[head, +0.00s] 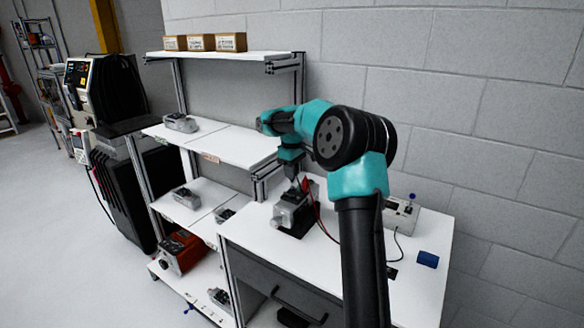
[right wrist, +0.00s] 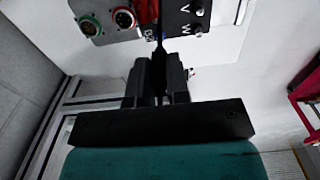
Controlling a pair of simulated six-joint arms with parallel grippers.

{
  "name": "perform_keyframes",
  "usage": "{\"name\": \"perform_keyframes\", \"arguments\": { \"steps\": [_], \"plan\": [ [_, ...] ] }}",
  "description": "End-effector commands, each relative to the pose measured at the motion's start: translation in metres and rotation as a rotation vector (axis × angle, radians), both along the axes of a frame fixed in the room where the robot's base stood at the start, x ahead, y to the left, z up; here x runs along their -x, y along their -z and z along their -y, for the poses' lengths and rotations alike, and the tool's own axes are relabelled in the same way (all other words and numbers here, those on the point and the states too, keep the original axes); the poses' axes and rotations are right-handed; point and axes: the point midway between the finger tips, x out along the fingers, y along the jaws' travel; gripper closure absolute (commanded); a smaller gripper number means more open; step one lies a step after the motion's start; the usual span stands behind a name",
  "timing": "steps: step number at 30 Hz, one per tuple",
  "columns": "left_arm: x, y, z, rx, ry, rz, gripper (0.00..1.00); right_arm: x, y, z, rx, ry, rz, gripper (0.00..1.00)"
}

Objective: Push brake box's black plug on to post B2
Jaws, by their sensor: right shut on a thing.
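My right gripper (head: 292,176) points down over the grey servo motor (head: 293,210) on the bench in the head view. In the right wrist view the right gripper (right wrist: 159,72) is shut on a slim black piece, which looks like the black plug (right wrist: 159,48). Its tip is close to the motor's dark terminal panel (right wrist: 178,18), marked V and W; I cannot tell whether it touches. A red plug or lead (right wrist: 147,10) is beside it at the panel. The brake box (head: 402,214) stands on the bench behind my right arm, partly hidden. My left gripper is out of view.
A blue block (head: 428,259) lies on the bench's right part. Red and dark leads (head: 318,212) hang beside the motor. A shelf rack (head: 215,140) with several motors stands left of the bench, and a block wall is behind. The bench front is clear.

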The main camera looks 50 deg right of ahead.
Motion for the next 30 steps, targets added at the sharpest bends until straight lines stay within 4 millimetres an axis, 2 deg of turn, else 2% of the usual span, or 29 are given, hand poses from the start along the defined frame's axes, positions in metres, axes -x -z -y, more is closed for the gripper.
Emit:
{"name": "perform_keyframes", "arguments": {
  "steps": [12,30],
  "plan": [
    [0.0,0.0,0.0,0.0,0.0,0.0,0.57,0.0,0.021,0.0,0.0,0.001,-0.001,1.0],
    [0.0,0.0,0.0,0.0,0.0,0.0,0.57,0.0,0.023,0.0,0.0,0.001,0.0,1.0]
  ]
}}
